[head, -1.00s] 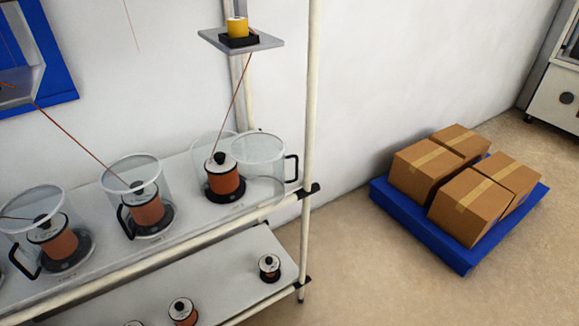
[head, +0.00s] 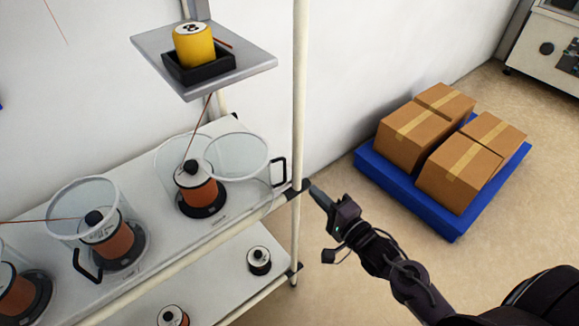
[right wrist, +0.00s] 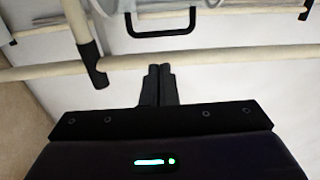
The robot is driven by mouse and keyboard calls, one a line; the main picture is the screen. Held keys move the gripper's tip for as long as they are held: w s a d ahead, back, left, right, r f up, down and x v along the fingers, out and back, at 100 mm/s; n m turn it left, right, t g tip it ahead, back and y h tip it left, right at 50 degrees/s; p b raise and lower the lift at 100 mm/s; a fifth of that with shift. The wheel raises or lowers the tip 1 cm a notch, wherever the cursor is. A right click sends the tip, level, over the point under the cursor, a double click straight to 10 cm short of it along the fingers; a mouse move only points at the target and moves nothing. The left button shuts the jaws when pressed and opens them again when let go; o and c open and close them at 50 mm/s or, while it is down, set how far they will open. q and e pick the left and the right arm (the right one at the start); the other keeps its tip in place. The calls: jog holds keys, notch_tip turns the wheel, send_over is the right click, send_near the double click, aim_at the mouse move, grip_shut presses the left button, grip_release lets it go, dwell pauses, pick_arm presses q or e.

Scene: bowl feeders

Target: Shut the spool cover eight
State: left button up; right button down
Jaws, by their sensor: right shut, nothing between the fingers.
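The spool cover (head: 240,157) below the yellow marker labelled 8 (head: 194,45) is a clear cylinder with a black handle (head: 280,172) on its right side. It stands swung open, to the right of its copper spool (head: 195,188), which sits on a black base. My right gripper (head: 315,192) is shut and empty, right of the handle and apart from it, near the shelf's front post. In the right wrist view its closed fingertips (right wrist: 160,70) point toward the front rail, with the handle (right wrist: 160,30) beyond. My left gripper is out of view.
A cream post (head: 299,100) and front rail (head: 190,248) stand close to my right gripper. Another covered spool (head: 105,235) is to the left. Smaller spools (head: 259,260) lie on the lower shelf. Boxes on a blue pallet (head: 400,195) are at right, with clear floor before them.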

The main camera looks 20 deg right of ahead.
jog(key=p+x, duration=0.1)
jog(key=x, duration=0.7)
jog(key=shift+w+a+f, duration=0.1)
jog(key=shift+w+a, duration=0.05)
jog(key=shift+w, duration=0.35)
jog(key=shift+s, duration=0.15)
